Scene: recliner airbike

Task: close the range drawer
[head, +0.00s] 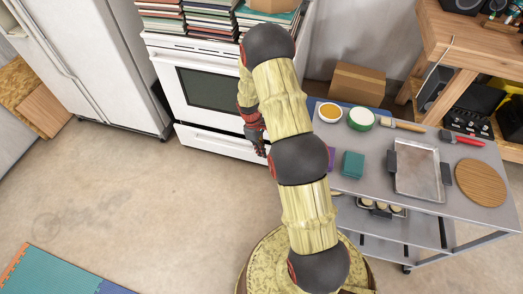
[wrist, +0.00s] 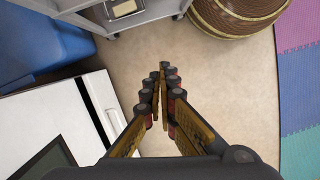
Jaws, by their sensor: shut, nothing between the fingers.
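The white range (head: 163,77) stands against the back wall in the head view, with a dark oven window. Its drawer (head: 215,143) is the low white front under the oven door. How far the drawer stands out is hard to tell, and its right end is partly hidden by my arm. My gripper (head: 262,148) hangs low in front of the range, near the drawer's right end. In the wrist view, my gripper (wrist: 164,70) has its fingers together and empty over bare floor. The range (wrist: 55,115) is to its left, with the strip-like drawer front (wrist: 103,108) apart from the fingers.
A grey cart (head: 345,184) with a metal tray (head: 418,170) and several small items stands to the right. A white fridge (head: 100,60) stands left of the range. Stacked books (head: 212,18) lie on the range. Bare floor (head: 140,210) is open at front left, beside foam mats (head: 55,272).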

